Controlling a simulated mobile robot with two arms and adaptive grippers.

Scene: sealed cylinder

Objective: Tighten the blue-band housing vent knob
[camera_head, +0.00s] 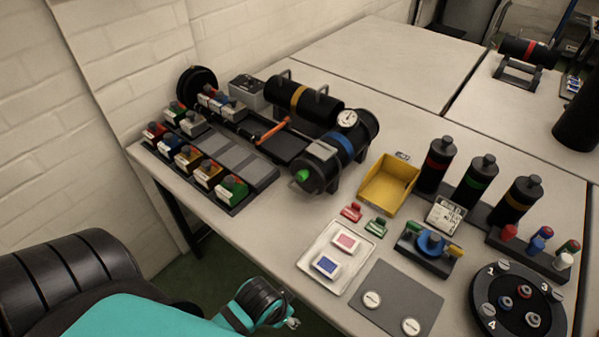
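The blue-band housing (358,138) is a black cylinder lying on its side near the middle of the table. Its blue band (340,143) runs around the body, and a round white gauge (347,118) sits on top. A small green knob (302,176) sticks out at its near left end; I cannot tell if this is the vent knob or how tight it is. My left gripper (291,322) is low at the bottom of the picture, off the table's front edge and well apart from the housing. Its fingers are too small to read. My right gripper is not in view.
A yellow-band cylinder (300,97) lies behind the housing. A rack of coloured blocks (208,172) is to its left, a yellow bin (388,187) to its right. A white tray (333,283), grey mat (397,298) and black dial plate (518,306) fill the front right.

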